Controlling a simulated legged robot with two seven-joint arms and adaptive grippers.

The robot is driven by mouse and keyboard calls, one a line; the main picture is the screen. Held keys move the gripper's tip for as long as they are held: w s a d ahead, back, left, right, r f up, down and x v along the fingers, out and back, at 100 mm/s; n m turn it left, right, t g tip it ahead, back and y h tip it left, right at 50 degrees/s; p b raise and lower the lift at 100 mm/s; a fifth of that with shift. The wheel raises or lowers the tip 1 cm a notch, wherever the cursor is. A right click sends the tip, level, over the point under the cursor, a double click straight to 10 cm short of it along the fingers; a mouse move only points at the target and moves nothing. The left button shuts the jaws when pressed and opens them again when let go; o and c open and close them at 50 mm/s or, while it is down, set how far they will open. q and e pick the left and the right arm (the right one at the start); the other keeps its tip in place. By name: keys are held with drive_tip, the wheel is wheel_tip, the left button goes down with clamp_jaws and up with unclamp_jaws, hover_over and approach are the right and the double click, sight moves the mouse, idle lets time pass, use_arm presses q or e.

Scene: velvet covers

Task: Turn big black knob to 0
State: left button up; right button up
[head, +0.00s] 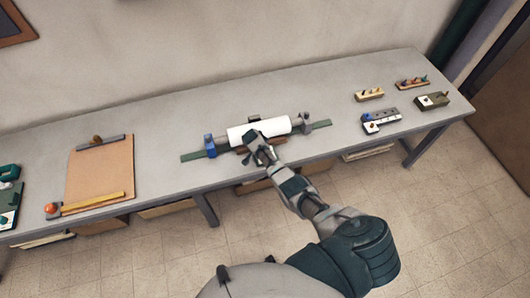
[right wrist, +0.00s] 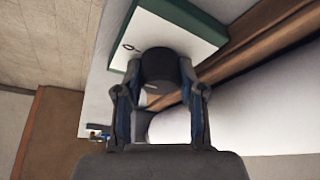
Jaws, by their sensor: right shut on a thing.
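The big black knob (right wrist: 160,66) shows in the right wrist view, mounted by a white panel (right wrist: 180,32) with a dark green edge. A small dark ring-like mark (right wrist: 129,47) is printed on the panel to the left of the knob. A short pale line shows on the knob's near side. My right gripper (right wrist: 159,80) is shut on the knob, one finger on each side. In the head view my right gripper (head: 256,151) is at the front of the device with the white roll (head: 262,130), and hides the knob. My left gripper is not in view.
The roll lies between a blue support (head: 210,146) and a grey one (head: 304,123) on a green rail (head: 192,156). A clipboard (head: 100,168) lies to the left. Small pegged blocks (head: 369,95) stand at the right.

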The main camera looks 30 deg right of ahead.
drive_tip(key=shift+w+r, duration=0.2)
drive_tip(key=o, duration=1.1)
drive_tip(key=shift+o, duration=0.2)
drive_tip(key=shift+f, duration=0.15)
drive_tip(key=shift+s, duration=0.1)
drive_tip(key=v, duration=1.2)
